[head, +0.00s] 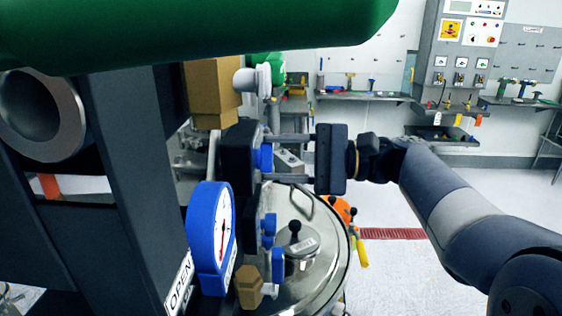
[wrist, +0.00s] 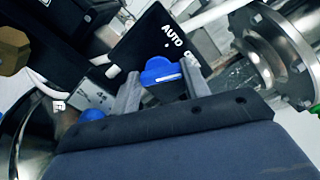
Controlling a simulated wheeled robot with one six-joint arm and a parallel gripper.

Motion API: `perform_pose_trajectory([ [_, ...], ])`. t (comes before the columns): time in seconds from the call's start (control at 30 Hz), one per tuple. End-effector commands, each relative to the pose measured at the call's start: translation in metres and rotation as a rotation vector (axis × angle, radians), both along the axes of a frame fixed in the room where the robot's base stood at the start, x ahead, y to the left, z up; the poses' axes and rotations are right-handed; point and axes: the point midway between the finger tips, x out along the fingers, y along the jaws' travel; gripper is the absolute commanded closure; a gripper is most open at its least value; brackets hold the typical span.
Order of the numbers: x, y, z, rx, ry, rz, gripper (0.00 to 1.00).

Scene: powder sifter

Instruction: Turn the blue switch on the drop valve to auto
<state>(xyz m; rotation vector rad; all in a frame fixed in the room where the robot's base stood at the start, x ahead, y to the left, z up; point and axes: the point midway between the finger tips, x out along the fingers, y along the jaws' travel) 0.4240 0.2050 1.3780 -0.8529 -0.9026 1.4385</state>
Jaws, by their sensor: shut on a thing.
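The blue switch (head: 263,158) sits on the front of a black valve box (head: 237,150) in the head view. In the wrist view the blue switch (wrist: 160,71) carries a white mark, and the white word AUTO shows on the black panel (wrist: 150,38) beyond it. My gripper (head: 268,158) reaches in from the right and is shut on the blue switch, one finger on each side. In the wrist view my gripper (wrist: 160,88) has its fingers to the left and right of the switch. The lettering to the right of AUTO is partly hidden.
Below the switch are a blue gauge (head: 211,240), more blue knobs (head: 268,228) and a brass fitting (head: 249,287). A steel lidded vessel (head: 315,260) stands beneath. A green pipe (head: 200,30) crosses above. Open floor lies to the right.

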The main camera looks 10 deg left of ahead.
Motion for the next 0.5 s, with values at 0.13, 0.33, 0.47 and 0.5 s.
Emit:
perform_pose_trajectory([
  [0.13, -0.0007, 0.0000, -0.0056, 0.005, -0.098, 0.000, 0.79],
  [0.33, -0.0011, -0.0001, -0.0079, 0.015, -0.275, 0.001, 0.79],
  [0.47, -0.0015, -0.0001, -0.0082, 0.022, -0.398, 0.001, 0.79],
  [0.5, -0.0016, -0.0001, -0.0084, 0.024, -0.436, 0.001, 0.79],
])
